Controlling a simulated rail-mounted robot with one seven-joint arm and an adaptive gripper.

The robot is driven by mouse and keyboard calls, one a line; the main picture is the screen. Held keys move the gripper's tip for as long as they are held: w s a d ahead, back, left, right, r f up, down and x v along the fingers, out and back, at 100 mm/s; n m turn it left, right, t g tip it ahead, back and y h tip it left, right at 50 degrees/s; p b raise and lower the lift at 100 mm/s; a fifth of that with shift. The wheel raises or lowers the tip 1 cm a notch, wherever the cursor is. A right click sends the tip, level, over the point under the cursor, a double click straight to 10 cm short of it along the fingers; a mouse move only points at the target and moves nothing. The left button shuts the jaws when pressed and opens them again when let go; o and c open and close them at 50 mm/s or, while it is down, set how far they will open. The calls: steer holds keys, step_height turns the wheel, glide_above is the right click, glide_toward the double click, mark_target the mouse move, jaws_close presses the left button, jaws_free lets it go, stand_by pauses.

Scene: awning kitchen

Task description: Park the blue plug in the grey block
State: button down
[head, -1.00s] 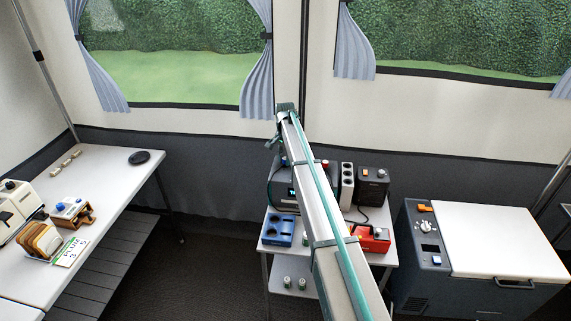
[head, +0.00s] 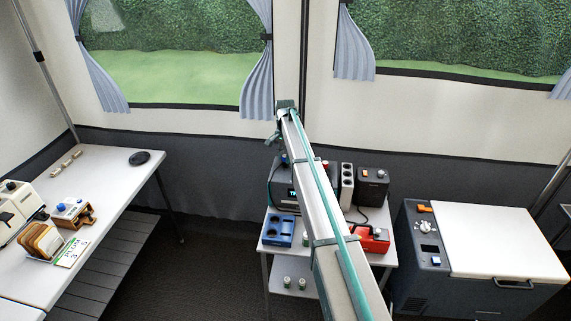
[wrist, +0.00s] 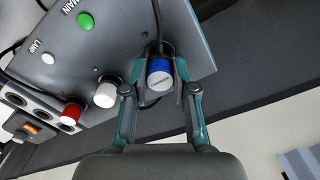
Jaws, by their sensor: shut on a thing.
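In the wrist view the blue plug (wrist: 160,76) has a blue body, a white end face and a dark cable. My gripper (wrist: 162,92) is shut around it, one finger on each side. The plug is at the edge of the dark panel marked MAIN and LAMP; I cannot tell whether it is seated there. What seems to be the same block (wrist: 44,113) shows at the left of the wrist view.
A blue tray (head: 278,231), a red box (head: 373,240) and a black box (head: 372,186) crowd the small table. A cool box (head: 505,240) stands right.

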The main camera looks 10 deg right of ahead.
steer(key=shift+r+p, duration=0.4)
steer(key=shift+r, duration=0.65)
steer(key=shift+r, duration=0.5)
step_height(320, 180, up, 3)
steer(key=shift+f+p, duration=0.2)
steer(key=shift+p, duration=0.6)
steer(key=shift+s+d+f+b, duration=0.1)
steer(key=shift+s+d+f, duration=0.55)
steer(key=shift+s+d, duration=2.25)
steer(key=shift+s+d+f+b, duration=0.15)
steer(key=shift+s+d+f, duration=0.45)
steer(key=shift+d, duration=4.75)
steer(key=shift+s+d+f+b, duration=0.1)
steer(key=shift+s+d+f, duration=1.05)
steer(key=shift+d, duration=3)
steer(key=shift+s+f+b, duration=0.15)
steer(key=shift+f+b, duration=0.1)
steer(key=shift+f, duration=0.4)
steer(key=shift+s+f+b, duration=0.15)
steer(key=shift+f+b, duration=0.1)
steer(key=shift+f, duration=0.4)
steer(key=c, duration=0.8)
jaws_free()
steer(key=shift+c, duration=0.2)
steer(key=shift+o, duration=0.2)
